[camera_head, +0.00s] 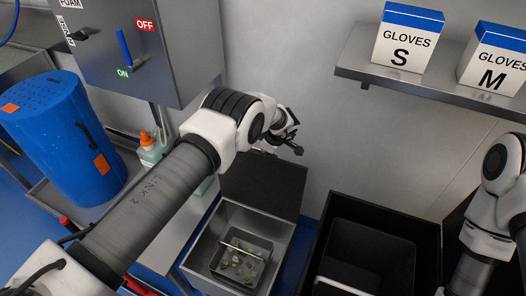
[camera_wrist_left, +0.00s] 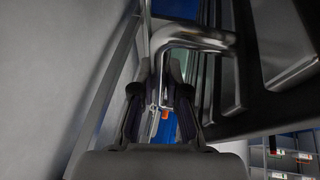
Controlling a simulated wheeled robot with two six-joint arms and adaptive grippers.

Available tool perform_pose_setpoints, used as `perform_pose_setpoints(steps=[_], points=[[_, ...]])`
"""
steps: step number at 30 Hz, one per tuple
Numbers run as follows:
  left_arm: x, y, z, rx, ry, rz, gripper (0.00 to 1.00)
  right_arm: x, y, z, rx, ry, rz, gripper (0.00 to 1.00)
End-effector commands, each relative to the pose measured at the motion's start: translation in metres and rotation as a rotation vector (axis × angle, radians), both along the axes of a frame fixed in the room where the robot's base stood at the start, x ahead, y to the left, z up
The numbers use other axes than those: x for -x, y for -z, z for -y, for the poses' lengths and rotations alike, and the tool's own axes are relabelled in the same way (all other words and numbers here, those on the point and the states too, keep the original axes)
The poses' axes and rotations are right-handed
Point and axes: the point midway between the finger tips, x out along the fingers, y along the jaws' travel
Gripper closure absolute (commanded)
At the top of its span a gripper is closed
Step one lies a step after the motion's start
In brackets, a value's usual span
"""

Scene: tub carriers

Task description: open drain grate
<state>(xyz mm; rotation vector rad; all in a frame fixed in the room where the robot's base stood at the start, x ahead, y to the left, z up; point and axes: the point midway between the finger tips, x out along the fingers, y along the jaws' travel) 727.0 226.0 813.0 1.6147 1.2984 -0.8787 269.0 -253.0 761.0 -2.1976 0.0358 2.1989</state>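The drain grate (camera_head: 262,184) is a dark panel standing nearly upright at the back of an open metal drain box (camera_head: 207,243). It also shows in the left wrist view as dark slats (camera_wrist_left: 280,100), with a bent, shiny metal handle (camera_wrist_left: 190,38). Inside the box is a grey basket (camera_head: 222,262) with a bar handle and bits of debris. My left gripper (camera_head: 284,148) is just above the grate's top edge. Its fingers (camera_wrist_left: 163,95) are apart, with the bent end of the handle at the gap; contact is unclear. My right gripper is out of view.
A black tub (camera_head: 430,225) stands right of the drain box. A steel shelf (camera_head: 410,79) with glove boxes is above it. A blue drum (camera_head: 62,125) and a bottle (camera_head: 150,148) stand left, below a grey control box (camera_head: 180,45). The wall is close behind my gripper.

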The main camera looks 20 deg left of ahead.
Motion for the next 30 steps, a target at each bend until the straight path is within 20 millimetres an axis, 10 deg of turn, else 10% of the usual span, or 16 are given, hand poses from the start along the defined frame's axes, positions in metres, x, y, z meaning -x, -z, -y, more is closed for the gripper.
perform_pose_setpoints(steps=[14,30], points=[[0.000,-0.006,0.004,0.001,0.002,0.002,0.61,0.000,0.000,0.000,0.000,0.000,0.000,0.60],[0.024,-0.105,0.044,0.000,0.002,0.001,0.61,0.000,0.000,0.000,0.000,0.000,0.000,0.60]])
